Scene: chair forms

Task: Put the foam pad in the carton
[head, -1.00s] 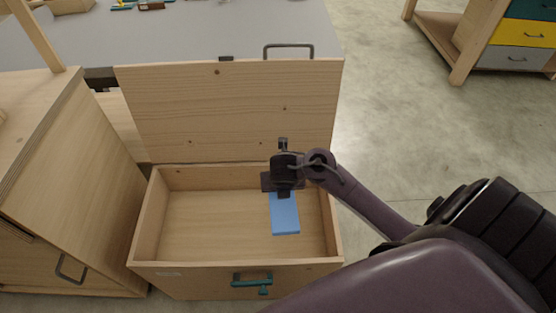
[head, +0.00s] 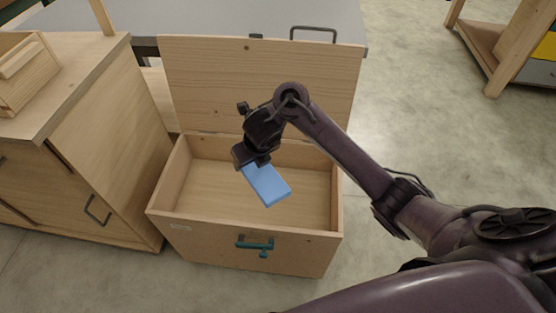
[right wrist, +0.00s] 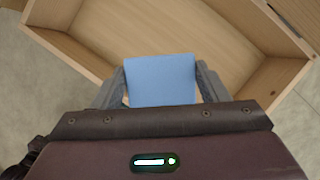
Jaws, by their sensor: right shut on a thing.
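The foam pad (head: 267,186) is a flat blue block. My right gripper (head: 253,163) is shut on one end of it and holds it tilted over the inside of an open wooden chest (head: 200,226). In the right wrist view the pad (right wrist: 160,80) sits between the two fingers, with the chest's floor and walls beyond it. The pad looks clear of the chest floor, but the exact gap cannot be told. I see no cardboard carton in these views. My left gripper is not in view.
The chest's raised lid (head: 250,80) stands behind the opening. A wooden cabinet (head: 110,150) is close on the left, with a small wooden box (head: 25,75) on top. A grey table (head: 220,18) is behind. Bare floor (head: 420,120) lies to the right.

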